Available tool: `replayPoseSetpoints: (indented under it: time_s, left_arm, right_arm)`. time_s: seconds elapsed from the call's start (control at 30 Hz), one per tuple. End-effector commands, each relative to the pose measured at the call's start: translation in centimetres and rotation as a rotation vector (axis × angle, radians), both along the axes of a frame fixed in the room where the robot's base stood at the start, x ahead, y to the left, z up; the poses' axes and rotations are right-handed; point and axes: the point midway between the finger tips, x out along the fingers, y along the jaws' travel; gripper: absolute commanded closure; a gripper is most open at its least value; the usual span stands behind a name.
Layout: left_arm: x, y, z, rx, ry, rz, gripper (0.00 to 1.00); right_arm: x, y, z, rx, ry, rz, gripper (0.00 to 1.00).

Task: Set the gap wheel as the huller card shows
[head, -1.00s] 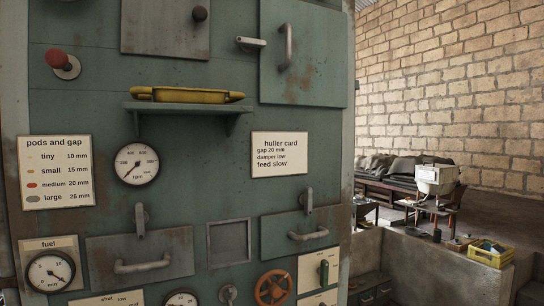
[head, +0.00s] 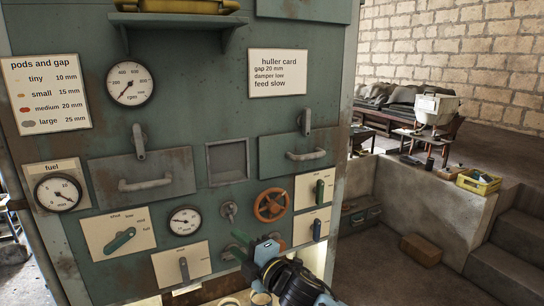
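The huller card (head: 278,72) at the upper right of the green panel reads gap 20 mm, damper low, feed slow. An orange-red handwheel (head: 272,205) sits below the right drawer-like door; no label naming it is legible. Part of another reddish round thing shows lower down, mostly hidden by my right arm. A small dial (head: 185,220) is left of the handwheel; its figures are too small to read. My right gripper (head: 255,248) is low in front of the panel, below the handwheel and apart from it in the picture. Its finger opening cannot be made out. My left gripper is out of view.
A pods and gap chart (head: 46,92), an rpm dial (head: 130,83) and a fuel dial (head: 58,193) are at left. Lever plates (head: 118,233) line the lower panel, with more right of the handwheel. A shelf (head: 180,20) juts out above. Steps and a yellow crate (head: 478,182) are at right.

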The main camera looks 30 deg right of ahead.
Motion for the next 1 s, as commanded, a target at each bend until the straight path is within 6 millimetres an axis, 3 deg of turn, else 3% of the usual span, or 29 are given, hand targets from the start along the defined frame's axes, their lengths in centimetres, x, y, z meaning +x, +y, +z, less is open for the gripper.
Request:
replayPoseSetpoints:
  time_s: [0.13,0.27,0.4,0.5,0.73,1.0]
  left_arm:
    - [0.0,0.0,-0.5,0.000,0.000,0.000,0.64]
    - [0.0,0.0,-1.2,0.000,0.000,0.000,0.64]
    - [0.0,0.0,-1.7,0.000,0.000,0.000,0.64]
    - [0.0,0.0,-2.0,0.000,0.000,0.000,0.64]
    - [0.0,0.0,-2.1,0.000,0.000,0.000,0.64]
    - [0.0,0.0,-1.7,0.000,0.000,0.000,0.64]
  right_arm:
    - [0.3,-1.7,1.4,0.245,0.048,-0.063,0.63]
    - [0.1,-5.4,2.6,0.650,0.130,-0.150,0.63]
    - [-1.3,-9.6,2.4,1.060,0.203,-0.213,0.63]
    - [-2.4,-11.8,1.9,1.270,0.235,-0.234,0.63]
    - [-3.1,-13.7,1.5,1.444,0.256,-0.242,0.63]
    - [0.8,-13.7,1.6,1.442,0.255,-0.241,0.63]
